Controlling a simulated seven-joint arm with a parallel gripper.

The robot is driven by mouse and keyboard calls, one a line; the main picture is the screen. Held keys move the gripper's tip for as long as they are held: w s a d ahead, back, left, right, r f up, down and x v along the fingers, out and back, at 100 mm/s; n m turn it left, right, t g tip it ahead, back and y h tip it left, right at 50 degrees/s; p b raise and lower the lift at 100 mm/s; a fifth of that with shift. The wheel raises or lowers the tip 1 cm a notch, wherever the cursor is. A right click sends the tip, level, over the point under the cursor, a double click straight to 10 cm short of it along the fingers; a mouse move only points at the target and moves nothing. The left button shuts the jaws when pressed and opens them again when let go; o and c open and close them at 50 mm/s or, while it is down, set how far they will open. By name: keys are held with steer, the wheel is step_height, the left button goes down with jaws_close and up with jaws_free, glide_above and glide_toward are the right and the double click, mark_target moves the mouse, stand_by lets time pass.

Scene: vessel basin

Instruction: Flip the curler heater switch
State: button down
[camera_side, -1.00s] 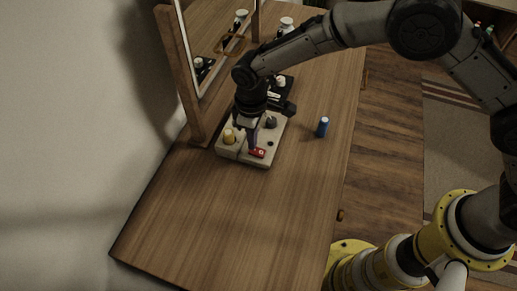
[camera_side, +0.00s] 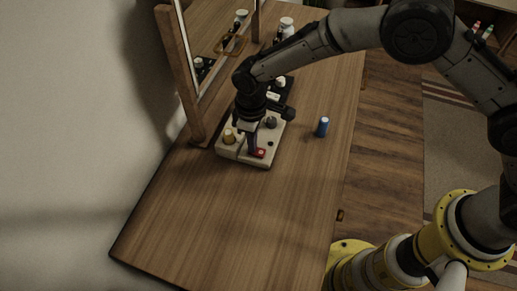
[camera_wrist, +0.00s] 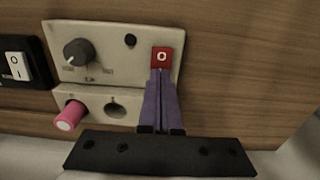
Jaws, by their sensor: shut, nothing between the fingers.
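The curler heater is a cream box (camera_side: 243,160) on the wooden table, and it also shows in the wrist view (camera_wrist: 120,75). Its red switch (camera_wrist: 162,56), marked with a white O, sits at the box's upper right corner in the wrist view. In the side view the red switch (camera_side: 261,153) is partly covered by my fingers. My gripper (camera_wrist: 161,73) is shut and empty, its purple fingers together with the tips at the switch's lower edge. I cannot tell whether they touch it. In the side view my gripper (camera_side: 254,153) points down at the box.
The box bears a grey dial (camera_wrist: 77,52) and a pink cylinder (camera_wrist: 70,115) beside an empty round hole. A black panel with a white rocker switch (camera_wrist: 15,65) lies to the left. The front table is clear.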

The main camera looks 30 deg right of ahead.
steer(key=shift+r, duration=3.4)
steer(key=w+d+r+m+t+y, duration=0.1)
steer(key=d+r+m+t, duration=0.1)
steer(key=d+r, duration=0.65)
steer(key=w+d+r+m+t, duration=0.1)
steer(key=d+r, duration=0.4)
steer(key=r, duration=0.6)
steer(key=s+d+r+m+t, duration=0.2)
steer(key=s+d+r+m, duration=0.1)
steer(key=s+d+r, duration=0.65)
steer(key=s+d+f+m, duration=0.1)
steer(key=s+d+f, duration=0.1)
steer(key=s, duration=0.4)
steer(key=s+d+f+m, duration=0.1)
steer(key=s+d+f, duration=0.2)
steer(key=s, duration=0.3)
steer(key=s+d+f+m+h, duration=0.1)
steer(key=s+d+f, duration=0.2)
steer(key=s, duration=0.3)
steer(key=shift+s+f+t, duration=0.3)
steer(key=shift+f, duration=0.35)
